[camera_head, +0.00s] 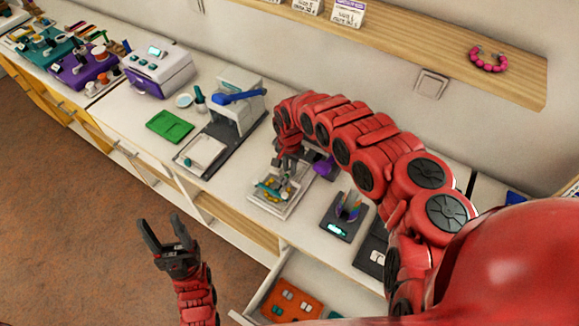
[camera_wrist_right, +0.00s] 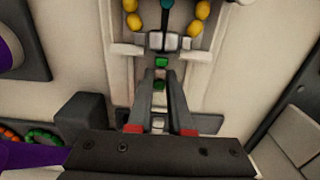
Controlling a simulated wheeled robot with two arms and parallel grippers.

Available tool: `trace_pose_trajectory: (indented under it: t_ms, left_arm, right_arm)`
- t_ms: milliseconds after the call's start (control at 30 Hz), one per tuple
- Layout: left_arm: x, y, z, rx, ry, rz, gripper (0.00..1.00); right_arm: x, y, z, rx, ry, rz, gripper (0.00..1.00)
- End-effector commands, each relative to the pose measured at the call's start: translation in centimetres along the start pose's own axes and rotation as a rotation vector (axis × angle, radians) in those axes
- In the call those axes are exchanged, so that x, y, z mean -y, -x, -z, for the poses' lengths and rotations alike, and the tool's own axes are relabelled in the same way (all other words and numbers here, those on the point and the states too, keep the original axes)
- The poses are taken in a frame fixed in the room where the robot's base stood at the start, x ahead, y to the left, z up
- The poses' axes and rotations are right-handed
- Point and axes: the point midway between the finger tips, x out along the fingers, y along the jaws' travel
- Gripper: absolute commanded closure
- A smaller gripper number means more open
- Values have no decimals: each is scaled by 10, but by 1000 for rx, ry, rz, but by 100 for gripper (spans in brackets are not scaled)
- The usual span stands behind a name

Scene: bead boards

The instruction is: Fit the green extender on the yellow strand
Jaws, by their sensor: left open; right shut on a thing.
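The yellow strand, with yellow beads (camera_wrist_right: 134,21), lies on a pale bead board (camera_wrist_right: 118,75) in the right wrist view. Yellow also shows on the board's tray (camera_head: 264,203) in the head view. My right gripper (camera_wrist_right: 160,82) is shut on a small green piece (camera_wrist_right: 161,62), which looks like the green extender, at the strand's near end, close to a pale metallic block. Whether the piece touches the strand I cannot tell. A teal part (camera_wrist_right: 168,4) stands between the bead rows. My left gripper (camera_head: 165,237) is open and empty, out over the floor in front of the counter.
A dark device with a lit display (camera_head: 340,226) stands right of the board. A press with a blue lever (camera_head: 238,97) and a green mat (camera_head: 169,126) are to the left. An open drawer with an orange tray (camera_head: 291,303) juts out below the counter.

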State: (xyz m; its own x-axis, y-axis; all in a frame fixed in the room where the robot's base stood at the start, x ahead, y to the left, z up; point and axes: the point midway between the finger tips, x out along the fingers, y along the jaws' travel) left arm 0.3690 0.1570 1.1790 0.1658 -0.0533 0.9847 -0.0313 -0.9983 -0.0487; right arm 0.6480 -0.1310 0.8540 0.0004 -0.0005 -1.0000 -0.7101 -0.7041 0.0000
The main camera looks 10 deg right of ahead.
Motion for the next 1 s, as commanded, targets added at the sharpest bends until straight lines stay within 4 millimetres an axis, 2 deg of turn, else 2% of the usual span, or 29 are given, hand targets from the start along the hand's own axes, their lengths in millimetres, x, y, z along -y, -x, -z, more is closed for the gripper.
trace_pose_trajectory:
  t_ms: [367,400,600,800,900,1000]
  left_arm:
    - [0,0,0,0,0,0,46]
    - [0,0,0,0,0,0,46]
    - [0,0,0,0,0,0,46]
    - [0,0,0,0,0,0,46]
    - [0,0,0,0,0,0,46]
    - [0,0,0,0,0,0,46]
  right_arm:
    - [0,0,0,0,1,0,100]
    - [0,0,0,0,1,0,80]
    - [0,0,0,0,0,0,47]
    - [0,0,0,0,1,0,47]
    - [0,0,0,1,1,0,29]
    - [0,0,0,0,1,0,27]
